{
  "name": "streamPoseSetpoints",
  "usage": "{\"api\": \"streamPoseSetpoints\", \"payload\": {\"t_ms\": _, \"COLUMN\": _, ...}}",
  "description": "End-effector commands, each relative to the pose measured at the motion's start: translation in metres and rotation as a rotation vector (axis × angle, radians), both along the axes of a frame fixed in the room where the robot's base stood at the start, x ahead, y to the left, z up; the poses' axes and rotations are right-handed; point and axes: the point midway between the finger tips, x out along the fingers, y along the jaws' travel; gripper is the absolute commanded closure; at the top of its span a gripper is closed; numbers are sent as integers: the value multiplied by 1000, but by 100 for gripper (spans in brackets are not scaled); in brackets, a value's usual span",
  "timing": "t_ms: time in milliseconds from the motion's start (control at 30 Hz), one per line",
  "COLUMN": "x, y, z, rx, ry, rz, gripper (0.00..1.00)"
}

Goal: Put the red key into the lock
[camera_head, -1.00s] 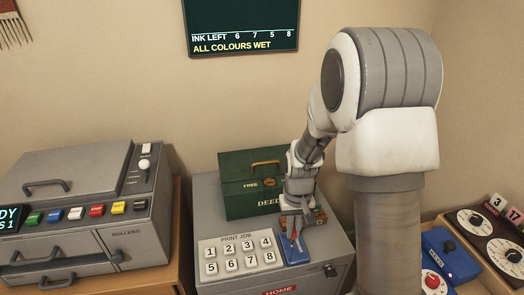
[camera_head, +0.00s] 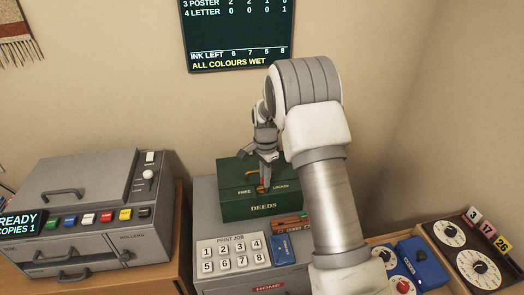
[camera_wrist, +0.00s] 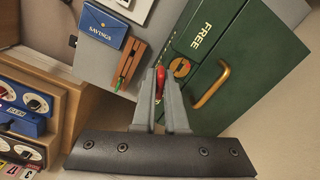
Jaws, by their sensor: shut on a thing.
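My gripper (camera_head: 264,182) is over the top of the green deeds box (camera_head: 240,210), fingers pointing down. In the wrist view my gripper (camera_wrist: 163,90) is shut on the red key (camera_wrist: 160,82), which shows as a small red piece between the fingertips. The lock (camera_wrist: 181,67) is a round brass disc on the green box, just right of and beyond the key in that view. The key looks apart from the lock, but its depth is hard to judge. In the head view my gripper hides most of the lock.
A brass handle (camera_wrist: 210,88) stands beside the lock. A wooden rack (camera_wrist: 130,65) and a blue savings wallet (camera_wrist: 103,31) lie in front of the box. The numbered print-job keypad (camera_head: 233,252) is left of the wallet. A grey printer (camera_head: 85,205) stands at left.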

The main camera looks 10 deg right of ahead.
Motion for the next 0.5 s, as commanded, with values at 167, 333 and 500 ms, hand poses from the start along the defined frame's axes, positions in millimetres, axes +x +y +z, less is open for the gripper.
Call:
{"api": "streamPoseSetpoints", "payload": {"t_ms": 167, "x": 25, "y": 1, "z": 26, "rx": -1, "ry": 0, "rz": -239, "gripper": 100}}
{"api": "streamPoseSetpoints", "payload": {"t_ms": 333, "x": 37, "y": 2, "z": 33, "rx": -1, "ry": 1, "rz": -370, "gripper": 100}}
{"api": "streamPoseSetpoints", "payload": {"t_ms": 500, "x": 40, "y": 2, "z": 31, "rx": -1, "ry": 1, "rz": -409, "gripper": 100}}
